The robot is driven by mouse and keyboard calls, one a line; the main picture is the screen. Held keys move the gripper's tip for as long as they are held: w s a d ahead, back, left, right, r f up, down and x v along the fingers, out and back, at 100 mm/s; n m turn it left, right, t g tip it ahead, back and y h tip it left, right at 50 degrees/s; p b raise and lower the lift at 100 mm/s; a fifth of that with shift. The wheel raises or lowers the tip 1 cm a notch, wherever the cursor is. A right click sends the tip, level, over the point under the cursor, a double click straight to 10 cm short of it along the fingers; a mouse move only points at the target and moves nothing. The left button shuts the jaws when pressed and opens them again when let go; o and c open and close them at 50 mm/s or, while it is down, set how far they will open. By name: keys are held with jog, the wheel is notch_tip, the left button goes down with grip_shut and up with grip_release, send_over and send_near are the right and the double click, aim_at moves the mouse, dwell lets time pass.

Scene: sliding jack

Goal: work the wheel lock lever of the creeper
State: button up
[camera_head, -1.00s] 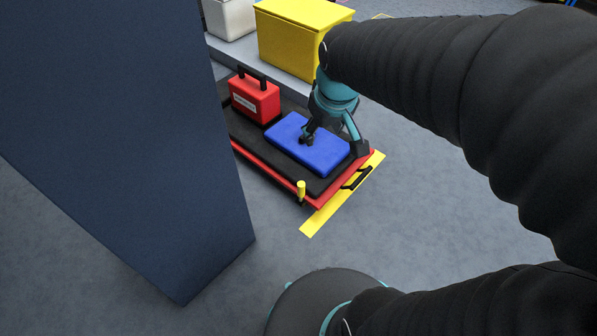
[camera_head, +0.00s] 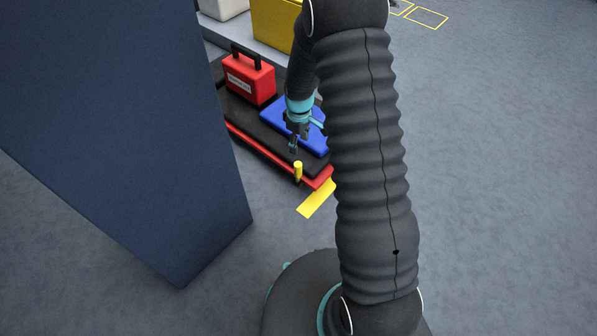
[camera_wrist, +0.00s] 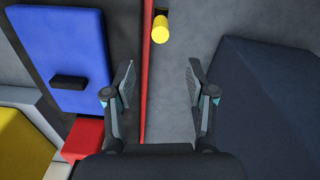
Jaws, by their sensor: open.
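The creeper (camera_head: 262,147) is a low black board with red edges, left of my arm in the head view. The wheel lock lever (camera_head: 298,170) is a short yellow upright post at its near edge, close to the front corner. In the wrist view the yellow lever (camera_wrist: 161,30) stands beside the red edge, beyond my fingertips. My gripper (camera_wrist: 160,82) is open and empty. In the head view my gripper (camera_head: 294,146) hangs just above and behind the lever, apart from it. My arm hides the creeper's right end.
A blue pad (camera_head: 285,112) and a red case (camera_head: 249,78) lie on the creeper. A yellow box (camera_head: 277,25) stands behind. A dark blue pillar (camera_head: 120,130) rises close on the left. A yellow floor strip (camera_head: 316,199) lies at the creeper's end.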

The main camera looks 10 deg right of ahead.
aim_at(299, 172)
notch_tip(299, 172, down, 4)
jog(key=shift+w+r, duration=0.1)
jog(key=shift+w, duration=0.05)
notch_tip(299, 172, down, 13)
jog(key=shift+f+b, duration=0.2)
jog(key=shift+b, duration=0.3)
grip_shut()
